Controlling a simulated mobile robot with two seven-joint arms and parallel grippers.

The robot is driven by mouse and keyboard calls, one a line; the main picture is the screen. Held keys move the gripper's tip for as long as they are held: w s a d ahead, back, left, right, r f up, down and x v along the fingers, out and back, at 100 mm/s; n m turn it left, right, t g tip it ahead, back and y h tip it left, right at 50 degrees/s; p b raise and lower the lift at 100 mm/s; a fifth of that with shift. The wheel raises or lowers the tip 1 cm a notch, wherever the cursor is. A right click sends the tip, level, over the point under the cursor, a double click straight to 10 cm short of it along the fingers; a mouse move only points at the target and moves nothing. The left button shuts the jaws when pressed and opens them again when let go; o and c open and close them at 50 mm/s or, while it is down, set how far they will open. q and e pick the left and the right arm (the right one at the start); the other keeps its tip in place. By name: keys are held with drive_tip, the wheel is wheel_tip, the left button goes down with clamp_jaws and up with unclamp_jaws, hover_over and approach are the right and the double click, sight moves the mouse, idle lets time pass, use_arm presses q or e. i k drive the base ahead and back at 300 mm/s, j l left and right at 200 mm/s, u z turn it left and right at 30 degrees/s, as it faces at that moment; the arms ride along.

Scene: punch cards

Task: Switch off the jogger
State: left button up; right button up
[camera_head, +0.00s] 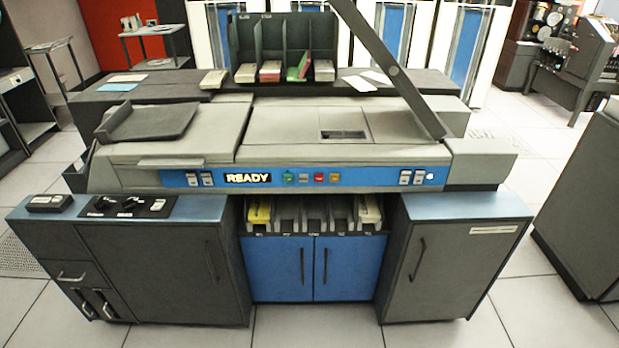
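No part is clearly labelled as the jogger, and I cannot tell which it is. A black control panel (128,207) with dark knobs or switches lies on the left blue top of the large card machine (165,258). A small black box (48,202) with light markings sits to its left. The machine's blue strip (345,179) carries a lit READY sign (247,178), green, grey, red and orange buttons, and pale switches at the left (199,179) and right (411,177). Switch positions are too small to read. Neither gripper is in view.
Card stacks stand in the open pockets (313,213) below the strip and in the rear rack (285,50). A dark slanted arm (390,65) rises at the right. A grey cabinet (590,205) stands at the right edge. The tiled floor (320,325) in front is clear.

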sight(207, 179)
drive_tip(key=i+j+z, duration=0.1)
drive_tip(key=j+z, duration=0.2)
drive_tip(key=i+j+z, duration=0.15)
drive_tip(key=i+j, duration=0.35)
drive_tip(key=i, duration=0.1)
